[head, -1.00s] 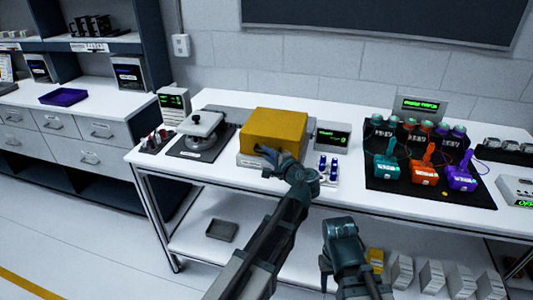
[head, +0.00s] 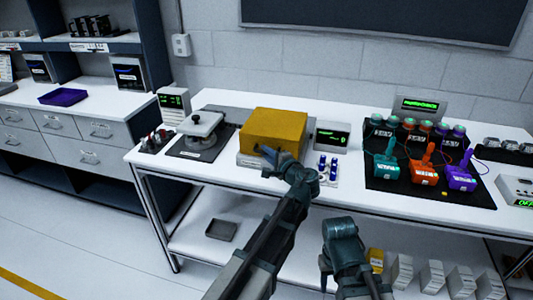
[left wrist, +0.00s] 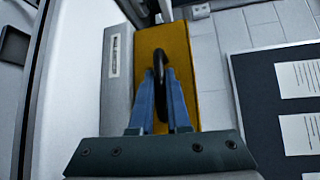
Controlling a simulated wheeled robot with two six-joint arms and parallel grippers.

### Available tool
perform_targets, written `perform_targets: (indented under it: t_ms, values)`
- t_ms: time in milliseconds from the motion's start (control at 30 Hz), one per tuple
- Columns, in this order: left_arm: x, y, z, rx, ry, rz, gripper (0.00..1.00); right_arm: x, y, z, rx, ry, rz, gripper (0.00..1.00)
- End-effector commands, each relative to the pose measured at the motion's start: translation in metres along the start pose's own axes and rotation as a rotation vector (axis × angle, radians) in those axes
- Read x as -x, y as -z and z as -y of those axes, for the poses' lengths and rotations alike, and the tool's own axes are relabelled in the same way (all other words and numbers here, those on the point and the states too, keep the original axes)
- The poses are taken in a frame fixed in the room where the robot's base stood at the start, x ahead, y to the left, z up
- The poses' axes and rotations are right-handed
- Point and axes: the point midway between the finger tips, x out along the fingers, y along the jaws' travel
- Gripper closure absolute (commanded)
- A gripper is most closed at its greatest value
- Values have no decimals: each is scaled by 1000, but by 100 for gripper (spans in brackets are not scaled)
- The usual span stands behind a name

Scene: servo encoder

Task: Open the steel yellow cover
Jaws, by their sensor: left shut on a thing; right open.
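The yellow cover (head: 274,130) is a box-shaped lid on a grey base (head: 246,160) on the white table. It looks closed, with no gap seen between it and the base. In the left wrist view the yellow cover (left wrist: 182,52) has a dark curved handle (left wrist: 162,66) on its front. My left gripper (head: 268,153) is at the cover's front. Its blue fingers (left wrist: 160,88) are shut on the handle in the left wrist view. My right gripper (head: 326,268) hangs low in front of the table, away from the cover; its fingers are hard to make out.
A metal press-like device (head: 202,127) stands left of the cover. A small display (head: 332,136) and blue-topped vials (head: 328,167) are close on its right. A black mat (head: 378,183) with teal, orange and purple devices lies farther right.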

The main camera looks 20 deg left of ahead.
Motion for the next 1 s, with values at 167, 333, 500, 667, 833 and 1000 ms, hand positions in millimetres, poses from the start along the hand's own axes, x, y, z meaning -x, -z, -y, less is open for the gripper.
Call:
perform_targets:
  t_ms: [167,333,500,667,833,1000]
  values:
    - [1,0,-1,1,-2,0,100,0,0,0,0,0,0,50]
    - [1,0,0,0,-3,0,100,1,0,0,0,0,0,50]
    - [1,0,9,-14,-15,1,100,12,-1,-1,0,0,0,50]
    - [1,0,29,-50,-52,3,100,39,-2,-4,0,0,0,50]
    - [0,1,57,-114,-116,2,100,80,-5,-8,0,0,0,50]
    - [-4,6,86,-190,-191,2,100,121,-7,-12,-1,0,0,50]
